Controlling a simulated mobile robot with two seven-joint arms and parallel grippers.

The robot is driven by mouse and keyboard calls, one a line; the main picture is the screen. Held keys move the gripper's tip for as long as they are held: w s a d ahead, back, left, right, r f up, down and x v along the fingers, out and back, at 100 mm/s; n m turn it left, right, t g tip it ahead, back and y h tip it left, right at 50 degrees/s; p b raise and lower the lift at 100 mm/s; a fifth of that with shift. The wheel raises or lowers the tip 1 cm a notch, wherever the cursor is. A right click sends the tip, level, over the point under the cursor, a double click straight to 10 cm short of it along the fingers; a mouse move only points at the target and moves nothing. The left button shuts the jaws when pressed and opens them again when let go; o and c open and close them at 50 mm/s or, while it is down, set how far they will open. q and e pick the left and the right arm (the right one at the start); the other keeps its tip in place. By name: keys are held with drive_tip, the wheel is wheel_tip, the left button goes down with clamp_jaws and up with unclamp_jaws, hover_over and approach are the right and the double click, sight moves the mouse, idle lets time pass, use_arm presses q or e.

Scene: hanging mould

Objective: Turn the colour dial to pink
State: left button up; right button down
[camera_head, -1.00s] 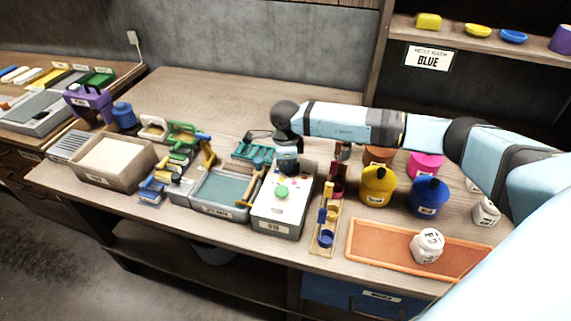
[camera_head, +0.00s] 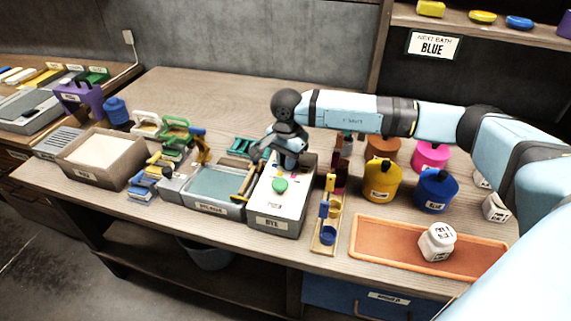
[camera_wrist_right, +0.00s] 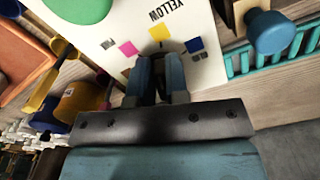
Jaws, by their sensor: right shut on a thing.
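The grey dye box (camera_head: 277,222) stands on the bench with a white top. A round green knob (camera_head: 279,184) sits on that top; it also shows in the wrist view (camera_wrist_right: 82,8). My right gripper (camera_wrist_right: 160,62) is over the far part of the box, with its fingers shut on the dark colour dial (camera_wrist_right: 162,54), which is mostly hidden between them. Around the dial are a pink swatch (camera_wrist_right: 128,48), a yellow swatch (camera_wrist_right: 159,32) beside the word YELLOW, and a blue swatch (camera_wrist_right: 194,45). The dial's visible end is nearest the yellow swatch. My left gripper is not in view.
A teal rack (camera_head: 243,145) lies behind the box, and a wooden stand (camera_head: 325,235) is close on its right. Yellow (camera_head: 381,182) and blue (camera_head: 435,192) pots stand farther right. An orange tray (camera_head: 385,247) holds a white jar (camera_head: 437,241). A sign (camera_head: 433,45) reads BLUE.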

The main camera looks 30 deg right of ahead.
drive_tip(key=shift+s+d+f+n+b, duration=0.1)
drive_tip(key=shift+n+b, duration=0.4)
drive_tip(key=shift+n, duration=0.5)
drive_tip(key=n+b, duration=0.2)
drive_tip(key=n, duration=0.1)
drive_tip(key=shift+s+d+n, duration=0.15)
drive_tip(key=shift+s+n, duration=0.05)
drive_tip(key=shift+n, duration=0.1)
drive_tip(key=shift+d+n+b, duration=0.1)
drive_tip(key=shift+n+b, duration=0.3)
drive_tip(key=shift+n, duration=0.2)
drive_tip(key=shift+s+n, duration=0.1)
drive_tip(key=shift+n, duration=0.5)
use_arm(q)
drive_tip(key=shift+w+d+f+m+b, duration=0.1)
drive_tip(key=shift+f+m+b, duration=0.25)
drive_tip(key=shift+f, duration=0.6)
use_arm(e)
drive_tip(key=shift+d+n, duration=0.1)
drive_tip(key=shift+n, duration=0.2)
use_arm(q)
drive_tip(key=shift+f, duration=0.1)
use_arm(e)
drive_tip(key=c, duration=1.1)
unclamp_jaws()
drive_tip(key=shift+r, duration=0.25)
